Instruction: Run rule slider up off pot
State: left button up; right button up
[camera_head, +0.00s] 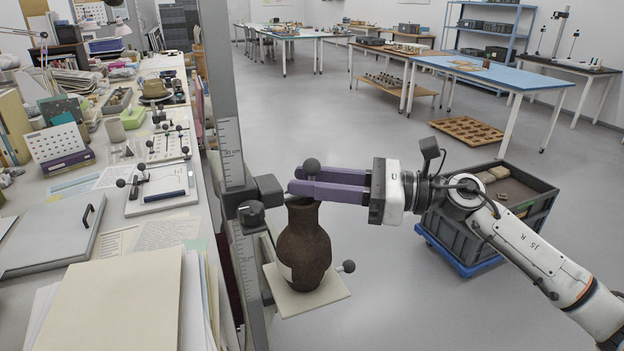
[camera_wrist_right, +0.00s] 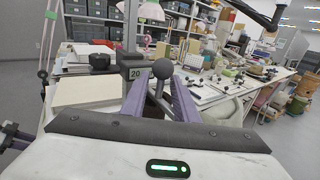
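The rule slider (camera_head: 255,196) is a dark block with a knob on the upright steel rule (camera_head: 231,150). Its arm reaches over the mouth of the brown pot (camera_head: 304,250) and bears a dark ball handle (camera_head: 311,166). My right gripper (camera_head: 300,182) is level with the slider, above the pot. The right wrist view shows its purple fingers apart, one on each side of the ball handle (camera_wrist_right: 162,69), with gaps beside the stem. The lower slider arm is hidden behind the fingers. Purple and dark parts at that view's left edge may be my left gripper (camera_wrist_right: 14,138).
The pot stands on a pale plate (camera_head: 318,299) beside the rule. A cluttered bench (camera_head: 188,190) with folders (camera_head: 110,300) lies left. A grey crate (camera_head: 470,238) on a blue dolly stands behind my right arm. Open floor (camera_head: 330,110) lies beyond.

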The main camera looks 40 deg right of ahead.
grip_shut()
jog(key=shift+r, duration=0.1)
dwell(1.2)
